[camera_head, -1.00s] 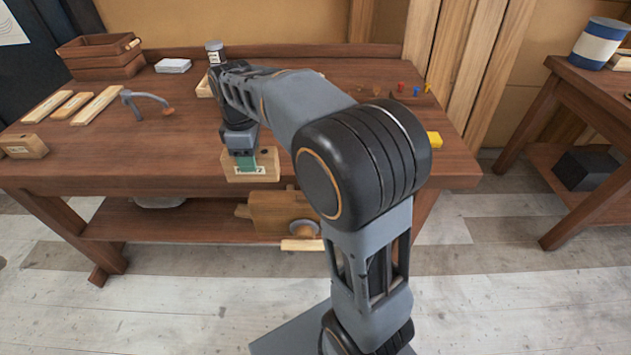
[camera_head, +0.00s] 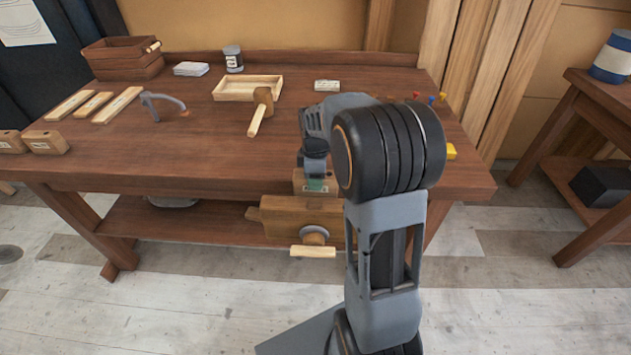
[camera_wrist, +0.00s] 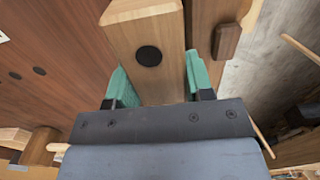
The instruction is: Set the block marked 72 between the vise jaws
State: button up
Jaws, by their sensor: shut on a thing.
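My gripper (camera_head: 315,184) is shut on a wooden block (camera_head: 299,176), held over the front edge of the bench. The block's pale label faces the front, too small to read. In the wrist view, the green finger pads of my gripper (camera_wrist: 160,82) press both sides of the block (camera_wrist: 150,22), which has a dark round spot on top. The wooden vise (camera_head: 283,214) is on the bench front, just below the block, with a round hub and a pale handle (camera_head: 313,252). I cannot tell the jaw gap; my arm hides part of this area.
Two similar blocks (camera_head: 45,142) sit at the bench's left end. A mallet (camera_head: 257,118) leans at a shallow tray (camera_head: 232,88). The front middle is clear.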

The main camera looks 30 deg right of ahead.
jog(key=shift+f, duration=0.95)
jog(key=shift+f, duration=0.15)
jog(key=o, duration=1.1)
notch_tip(320, 180, up, 11)
jog(key=shift+r, duration=0.2)
jog(key=s+a+m+t, duration=0.1)
jog(key=s+a+m, duration=0.2)
jog(key=s+m, duration=0.1)
jog(key=s+a+f+m+t, duration=0.1)
jog(key=s+a+m, duration=0.2)
jog(key=s, duration=0.3)
jog(key=s+a+f+m+t, duration=0.1)
jog(key=s+a+m, duration=0.3)
jog(key=s+m, duration=0.1)
jog(key=shift+s+f+t, duration=0.2)
jog(key=shift+s+t, duration=0.1)
jog(key=shift+s, duration=0.3)
